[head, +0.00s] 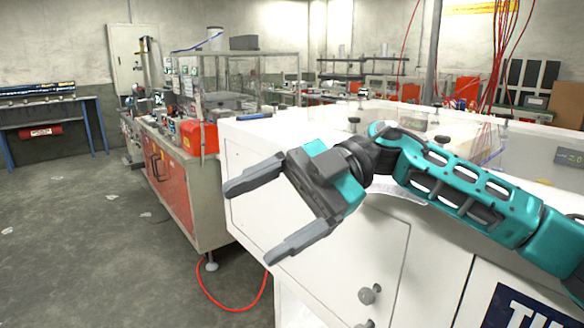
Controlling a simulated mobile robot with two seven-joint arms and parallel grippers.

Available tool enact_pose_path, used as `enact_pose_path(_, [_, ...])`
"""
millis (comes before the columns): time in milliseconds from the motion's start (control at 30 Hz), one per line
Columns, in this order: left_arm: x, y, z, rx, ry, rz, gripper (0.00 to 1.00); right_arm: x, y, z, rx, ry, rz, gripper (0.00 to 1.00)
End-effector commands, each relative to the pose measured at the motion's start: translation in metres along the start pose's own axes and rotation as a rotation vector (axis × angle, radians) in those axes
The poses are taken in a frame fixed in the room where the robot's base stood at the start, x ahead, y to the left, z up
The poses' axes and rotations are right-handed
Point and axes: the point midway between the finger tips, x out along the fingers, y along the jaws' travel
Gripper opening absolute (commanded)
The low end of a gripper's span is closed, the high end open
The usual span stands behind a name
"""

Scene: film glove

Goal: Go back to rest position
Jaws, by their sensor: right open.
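My right gripper (262,222) is in the middle of the head view, on an arm that comes in from the right. Its two grey fingers are wide apart and point to the lower left. Nothing is between them. The gripper shows in front of the white cabinet (385,260); I cannot tell how far apart they are. My left gripper is not in view.
The white cabinet has a round knob (369,294) low on its front. A red-sided workbench (185,190) with equipment stands behind it. A red cable (232,306) loops on the floor. A blue-legged table (50,105) stands far left. The left floor (80,235) is mostly clear.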

Motion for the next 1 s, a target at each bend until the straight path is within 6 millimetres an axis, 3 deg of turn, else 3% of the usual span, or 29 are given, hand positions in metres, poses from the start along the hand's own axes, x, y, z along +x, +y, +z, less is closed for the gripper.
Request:
enact_pose_path(100, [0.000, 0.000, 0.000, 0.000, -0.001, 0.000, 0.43, 0.019, 0.004, 0.010, -0.039, 0.156, 0.189, 0.85])
enact_pose_path(233, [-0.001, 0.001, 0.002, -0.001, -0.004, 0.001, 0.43, 0.025, 0.009, 0.021, -0.059, 0.270, 0.426, 0.85])
enact_pose_path(400, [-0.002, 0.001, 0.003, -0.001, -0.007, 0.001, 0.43, 0.016, 0.010, 0.047, -0.030, 0.337, 0.765, 0.85])
enact_pose_path(567, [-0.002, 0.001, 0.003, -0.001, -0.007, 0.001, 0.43, -0.004, -0.005, 0.087, 0.056, 0.310, 1.082, 0.85])
enact_pose_path(767, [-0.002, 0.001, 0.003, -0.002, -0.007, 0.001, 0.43, -0.031, -0.055, 0.152, 0.242, 0.156, 1.435, 0.85])
enact_pose_path(867, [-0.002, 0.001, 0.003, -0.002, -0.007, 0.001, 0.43, -0.040, -0.096, 0.187, 0.367, 0.034, 1.575, 0.85])
enact_pose_path(1000, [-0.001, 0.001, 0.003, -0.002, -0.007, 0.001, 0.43, -0.045, -0.170, 0.232, 0.574, -0.177, 1.716, 0.85])
